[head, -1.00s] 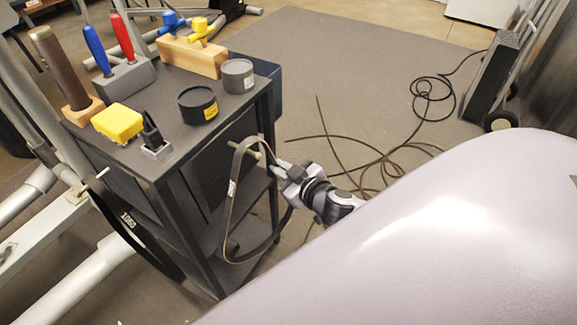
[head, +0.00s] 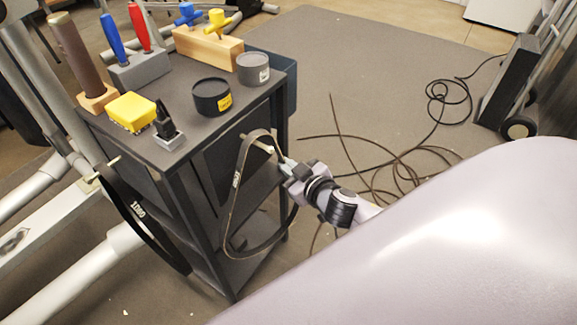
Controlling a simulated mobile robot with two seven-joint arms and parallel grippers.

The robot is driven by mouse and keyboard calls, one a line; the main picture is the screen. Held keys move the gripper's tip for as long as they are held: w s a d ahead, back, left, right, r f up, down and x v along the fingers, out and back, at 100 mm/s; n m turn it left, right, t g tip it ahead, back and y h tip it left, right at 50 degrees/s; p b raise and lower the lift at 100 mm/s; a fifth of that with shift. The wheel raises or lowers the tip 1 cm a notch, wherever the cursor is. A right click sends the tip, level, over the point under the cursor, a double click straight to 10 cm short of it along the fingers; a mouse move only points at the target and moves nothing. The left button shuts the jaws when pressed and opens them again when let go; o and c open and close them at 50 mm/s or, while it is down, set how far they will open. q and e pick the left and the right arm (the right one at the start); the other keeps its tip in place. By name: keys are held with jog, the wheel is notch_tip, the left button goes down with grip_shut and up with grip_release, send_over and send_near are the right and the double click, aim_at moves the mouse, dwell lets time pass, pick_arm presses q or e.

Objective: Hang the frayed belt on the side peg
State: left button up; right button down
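The belt, a thin brownish loop (head: 232,205) with a small white label, hangs down beside the right side of the dark cart (head: 190,190). Its top passes over or right beside a light side peg (head: 262,145) that sticks out from the cart; which of the two I cannot tell. My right gripper (head: 286,164) is at the peg's outer end, close to the belt's right strand. Its fingertips are small and partly merge with the belt, so whether they grip it is unclear. My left gripper is not in view.
A black belt (head: 135,210) marked with a number hangs on a peg at the cart's left. The cart top holds a yellow block (head: 131,111), two round tins, a screwdriver stand and a wooden block (head: 208,50). Loose cable (head: 400,160) lies on the floor behind my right arm.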

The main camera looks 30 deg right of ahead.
jog(key=c, duration=1.2)
grip_release()
jog(key=shift+c, duration=0.2)
jog(key=p+v, duration=0.1)
jog(key=v, duration=0.6)
jog(key=shift+s, duration=0.15)
